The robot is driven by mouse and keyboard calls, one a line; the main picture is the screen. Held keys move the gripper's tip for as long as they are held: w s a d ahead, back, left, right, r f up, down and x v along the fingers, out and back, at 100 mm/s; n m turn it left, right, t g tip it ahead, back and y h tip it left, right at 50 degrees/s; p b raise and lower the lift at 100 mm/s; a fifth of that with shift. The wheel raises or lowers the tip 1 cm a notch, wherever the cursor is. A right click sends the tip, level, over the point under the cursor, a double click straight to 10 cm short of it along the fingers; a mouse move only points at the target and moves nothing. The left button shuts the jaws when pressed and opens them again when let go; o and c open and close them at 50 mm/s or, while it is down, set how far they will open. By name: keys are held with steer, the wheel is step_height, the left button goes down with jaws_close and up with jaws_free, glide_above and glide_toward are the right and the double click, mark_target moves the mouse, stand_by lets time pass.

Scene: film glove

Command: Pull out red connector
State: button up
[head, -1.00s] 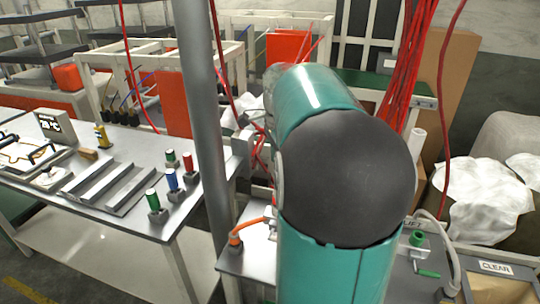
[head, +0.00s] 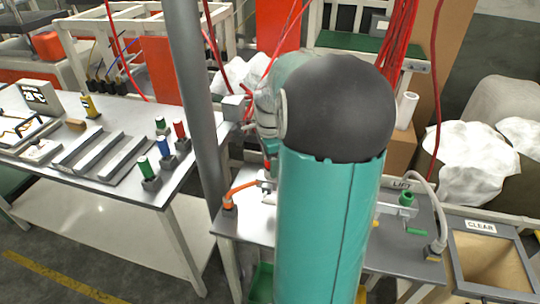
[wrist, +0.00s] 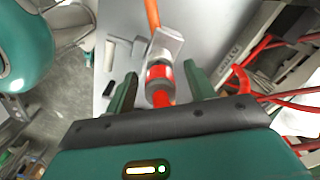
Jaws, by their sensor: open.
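In the wrist view the red connector (wrist: 159,73) is a red and silver plug set in a pale metal bracket (wrist: 168,44). An orange cable (wrist: 152,12) leaves the bracket's far side. My gripper (wrist: 160,72) is open, with one dark green finger on each side of the connector. Gaps show between the fingers and the connector, so it is not clasped. In the head view my arm hides most of the gripper and the connector; the orange cable (head: 242,187) runs up to the bracket area.
The grey bench (head: 236,228) holds a green fitting (head: 407,199) on the right, beside an open bin marked CLEAR (head: 490,257). A grey post (head: 203,120) stands left of my arm. Red cables (wrist: 265,80) hang close on the right in the wrist view.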

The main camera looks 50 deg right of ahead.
steer(key=shift+c, duration=0.4)
steer(key=c, duration=1)
steer(key=shift+o, duration=0.2)
steer(key=shift+r, duration=0.1)
steer(key=shift+r, duration=0.45)
steer(key=shift+r, duration=2.15)
steer(key=shift+r, duration=1.5)
